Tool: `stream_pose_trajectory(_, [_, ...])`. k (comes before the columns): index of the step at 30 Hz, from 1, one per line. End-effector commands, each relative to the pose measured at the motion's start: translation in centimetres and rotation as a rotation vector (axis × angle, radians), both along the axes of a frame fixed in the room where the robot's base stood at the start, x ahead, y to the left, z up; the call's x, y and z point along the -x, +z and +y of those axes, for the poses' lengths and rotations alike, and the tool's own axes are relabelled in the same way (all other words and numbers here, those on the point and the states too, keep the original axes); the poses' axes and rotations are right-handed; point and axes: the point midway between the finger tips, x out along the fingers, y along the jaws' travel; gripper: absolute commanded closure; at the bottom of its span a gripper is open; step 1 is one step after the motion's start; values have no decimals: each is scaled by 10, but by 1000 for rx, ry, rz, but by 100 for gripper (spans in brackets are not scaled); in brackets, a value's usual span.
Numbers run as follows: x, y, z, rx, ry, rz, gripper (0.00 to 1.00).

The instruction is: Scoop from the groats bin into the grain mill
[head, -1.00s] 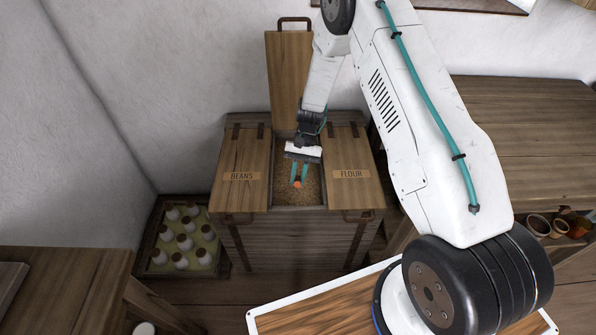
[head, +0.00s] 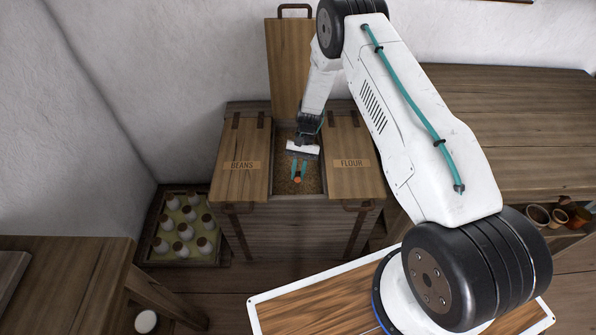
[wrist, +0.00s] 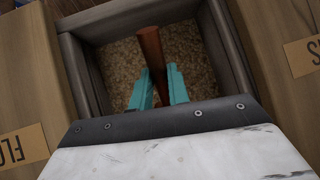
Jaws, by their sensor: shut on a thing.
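The open middle compartment, the groats bin (head: 312,187), lies between the lids marked BEANS (head: 241,165) and FLOUR (head: 351,163). Brown grain (wrist: 120,62) fills its floor in the wrist view. My gripper (head: 298,173) points down into this compartment. Its teal fingers are shut on a reddish-brown handle (wrist: 151,48), which also shows as a small orange end (head: 297,180) in the head view. The scoop's bowl is hidden, so I cannot tell whether it touches the grain or holds any. I do not see a grain mill.
The compartment's raised lid (head: 289,70) stands upright behind it. A crate of white jars (head: 183,232) stands on the floor at left. Wooden worktops stand at right (head: 510,120) and front left (head: 65,270). Small pots (head: 558,216) sit on a shelf at right.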

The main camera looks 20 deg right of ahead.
Motion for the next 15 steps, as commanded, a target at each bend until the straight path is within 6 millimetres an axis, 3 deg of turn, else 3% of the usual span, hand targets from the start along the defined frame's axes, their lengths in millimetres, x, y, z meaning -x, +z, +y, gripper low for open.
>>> stream_pose_trajectory(8, [2,-11,0,86,1,-259,100])
stream_pose_trajectory(15, [4,12,2,106,1,-326,100])
